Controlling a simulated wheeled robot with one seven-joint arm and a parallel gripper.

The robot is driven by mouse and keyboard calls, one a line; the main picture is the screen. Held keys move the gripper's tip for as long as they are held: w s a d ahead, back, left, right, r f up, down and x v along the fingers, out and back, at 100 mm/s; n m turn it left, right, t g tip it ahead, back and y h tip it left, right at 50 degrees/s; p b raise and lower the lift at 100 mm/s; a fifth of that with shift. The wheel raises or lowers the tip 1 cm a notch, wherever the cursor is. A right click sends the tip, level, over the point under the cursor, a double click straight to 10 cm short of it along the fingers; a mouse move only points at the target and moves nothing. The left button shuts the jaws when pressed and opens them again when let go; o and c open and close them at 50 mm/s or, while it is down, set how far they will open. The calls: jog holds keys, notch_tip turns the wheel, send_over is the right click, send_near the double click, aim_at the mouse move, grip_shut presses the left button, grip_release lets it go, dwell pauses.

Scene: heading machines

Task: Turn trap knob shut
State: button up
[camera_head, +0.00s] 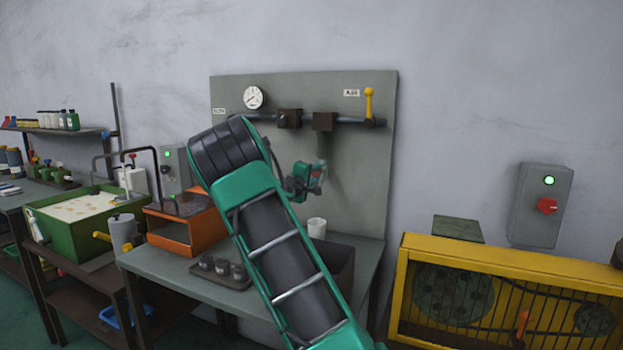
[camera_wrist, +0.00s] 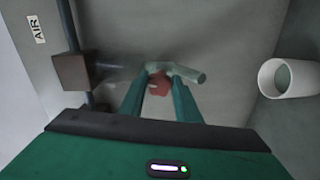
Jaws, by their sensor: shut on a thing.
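The trap knob (camera_wrist: 158,86) is a small red knob in the wrist view. It sits between the two fingertips of my gripper (camera_wrist: 159,82). A pale greenish tube-shaped part, seemingly the trap body (camera_wrist: 188,72), lies just past the fingertips. In the head view my gripper (camera_head: 312,178) is at the grey panel, below the dark block (camera_head: 324,122) on the pipe. My gripper is shut on the knob. In the head view the knob is mostly hidden by my gripper, and its turn angle cannot be told.
A white cup (camera_head: 317,228) stands on the bench below; it also shows in the wrist view (camera_wrist: 288,78). A gauge (camera_head: 253,97) and a yellow lever (camera_head: 369,103) are on the panel (camera_head: 300,84). A tray of small dark cups (camera_head: 222,274) sits on the bench.

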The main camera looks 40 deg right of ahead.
jog(key=shift+w+a+n, duration=0.15)
jog(key=shift+w+n, duration=0.1)
jog(key=shift+n, duration=0.65)
jog(key=o, duration=1.1)
jog(key=shift+f, duration=0.1)
jog(key=shift+c, duration=0.2)
jog(key=shift+s, duration=0.1)
jog(key=v, duration=1)
jog(key=shift+a, duration=0.3)
jog(key=shift+s, duration=0.1)
